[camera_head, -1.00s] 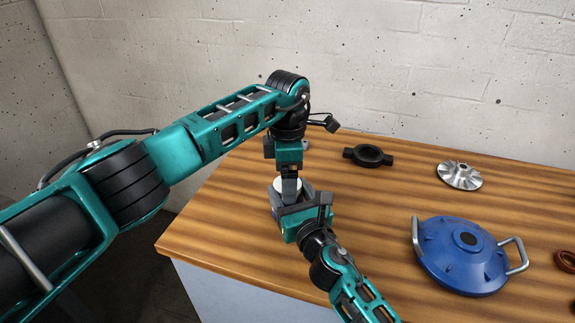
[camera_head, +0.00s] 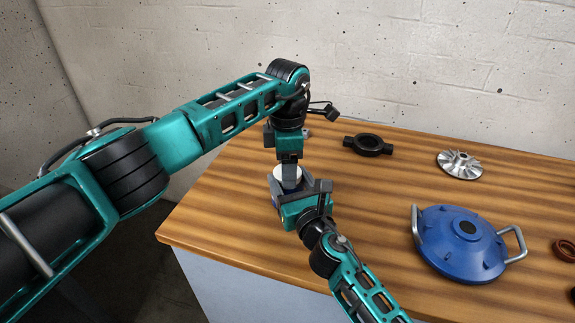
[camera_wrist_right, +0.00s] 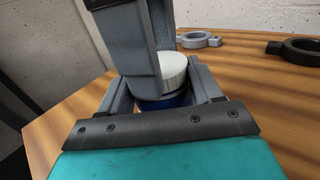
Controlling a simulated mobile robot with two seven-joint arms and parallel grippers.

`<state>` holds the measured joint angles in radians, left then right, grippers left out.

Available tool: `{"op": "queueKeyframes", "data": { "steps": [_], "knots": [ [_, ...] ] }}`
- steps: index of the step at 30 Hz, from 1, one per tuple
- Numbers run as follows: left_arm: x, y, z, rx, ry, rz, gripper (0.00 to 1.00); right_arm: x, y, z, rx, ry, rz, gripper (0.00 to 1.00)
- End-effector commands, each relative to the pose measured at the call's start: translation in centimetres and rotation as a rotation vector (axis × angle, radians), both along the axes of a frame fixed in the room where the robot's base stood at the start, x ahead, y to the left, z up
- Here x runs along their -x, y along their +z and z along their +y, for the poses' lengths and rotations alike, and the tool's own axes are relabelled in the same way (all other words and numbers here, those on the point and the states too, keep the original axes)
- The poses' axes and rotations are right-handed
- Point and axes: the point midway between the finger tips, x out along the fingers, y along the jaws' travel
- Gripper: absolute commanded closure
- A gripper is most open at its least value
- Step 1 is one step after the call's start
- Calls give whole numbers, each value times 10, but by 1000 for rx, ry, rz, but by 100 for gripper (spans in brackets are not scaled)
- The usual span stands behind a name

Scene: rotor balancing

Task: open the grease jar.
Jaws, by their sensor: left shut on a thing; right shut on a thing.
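The grease jar has a white lid (camera_head: 287,179) and a blue body (camera_wrist_right: 166,102). It stands near the left end of the wooden table, mostly hidden by my grippers. My left gripper (camera_head: 289,172) comes down from above and is shut on the white lid, which also shows in the right wrist view (camera_wrist_right: 174,74). My right gripper (camera_head: 282,192) reaches in from the front and is shut around the blue body, low down; its fingers show on both sides in the right wrist view (camera_wrist_right: 160,98). I cannot tell whether the lid is loose.
A black ring with lugs (camera_head: 369,145) lies behind and right of the jar. A silver bladed wheel (camera_head: 459,164) and a blue domed housing with handles (camera_head: 462,245) stand further right. A brown ring (camera_head: 565,250) is at the right edge. The table between jar and housing is clear.

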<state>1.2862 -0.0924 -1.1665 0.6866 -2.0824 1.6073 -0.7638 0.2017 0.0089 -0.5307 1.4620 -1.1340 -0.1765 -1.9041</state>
Motion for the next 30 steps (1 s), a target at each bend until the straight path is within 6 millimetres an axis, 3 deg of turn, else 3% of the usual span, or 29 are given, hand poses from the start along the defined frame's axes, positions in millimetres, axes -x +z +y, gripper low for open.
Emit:
{"op": "queueKeyframes", "data": {
  "steps": [1, 12, 23, 24, 30],
  "knots": [
    [1, 0, -1, 0, 32, 5, 74, 1, -8, -2, 5, -5, 15, 100],
    [2, 0, -1, 1, 513, 8, 74, 1, -8, -2, 4, -6, 16, 100],
    [3, -1, -2, 1, 567, 10, 74, 1, -8, -2, 3, -6, 15, 100],
    [3, -1, -2, 1, 566, 10, 36, 1, -8, -2, 3, -6, 15, 100],
    [2, -1, -1, 2, 566, 7, 17, 1, -8, -2, 3, -6, 15, 100]
  ]
}}
